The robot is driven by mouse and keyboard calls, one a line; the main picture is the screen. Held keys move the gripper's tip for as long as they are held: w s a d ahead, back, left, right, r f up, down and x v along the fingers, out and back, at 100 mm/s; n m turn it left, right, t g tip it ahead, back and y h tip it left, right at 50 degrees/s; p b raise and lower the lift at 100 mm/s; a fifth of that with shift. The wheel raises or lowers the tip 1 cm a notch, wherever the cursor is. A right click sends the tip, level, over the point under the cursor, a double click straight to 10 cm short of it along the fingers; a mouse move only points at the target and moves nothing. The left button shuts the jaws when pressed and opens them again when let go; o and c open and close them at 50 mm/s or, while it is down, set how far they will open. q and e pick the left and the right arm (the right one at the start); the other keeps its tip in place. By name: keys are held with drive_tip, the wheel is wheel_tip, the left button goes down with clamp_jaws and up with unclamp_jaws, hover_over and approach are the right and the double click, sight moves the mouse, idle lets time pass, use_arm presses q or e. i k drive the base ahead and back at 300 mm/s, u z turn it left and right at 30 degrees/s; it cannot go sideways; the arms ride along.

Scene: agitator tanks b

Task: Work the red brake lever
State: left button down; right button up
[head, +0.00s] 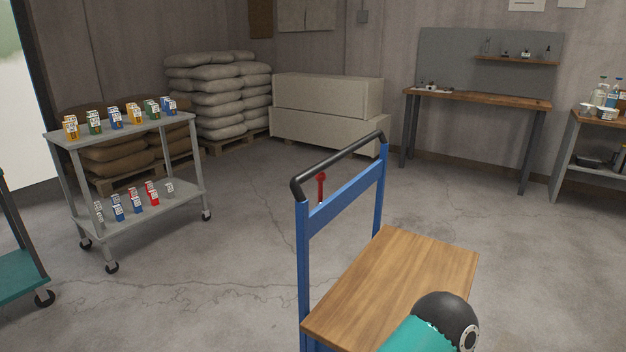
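The red brake lever (321,187) shows through the blue frame of a push cart, under its black handle bar (340,163). It stands upright with a rounded red top; its lower end is hidden behind the blue crossbar. The cart has a blue upright frame (304,260) and a wooden deck (405,275). A teal and black rounded part, which looks like part of my own arm, shows at the bottom right in front of the deck. Neither of my grippers is in view.
A grey trolley (122,133) with small boxes on two shelves stands at the left. Behind it are stacked sacks (218,95) and pale crates (325,110). A workbench (478,97) stands at the back right. The concrete floor between trolley and cart is clear.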

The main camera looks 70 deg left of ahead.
sight(321, 177)
drive_tip(key=u, duration=0.05)
drive_tip(key=k, duration=1)
drive_tip(key=u, duration=0.85)
drive_tip(key=i, duration=0.3)
drive_tip(key=u, duration=0.8)
drive_tip(key=k, duration=0.9)
drive_tip(key=u, duration=0.15)
drive_tip(key=i, duration=0.9)
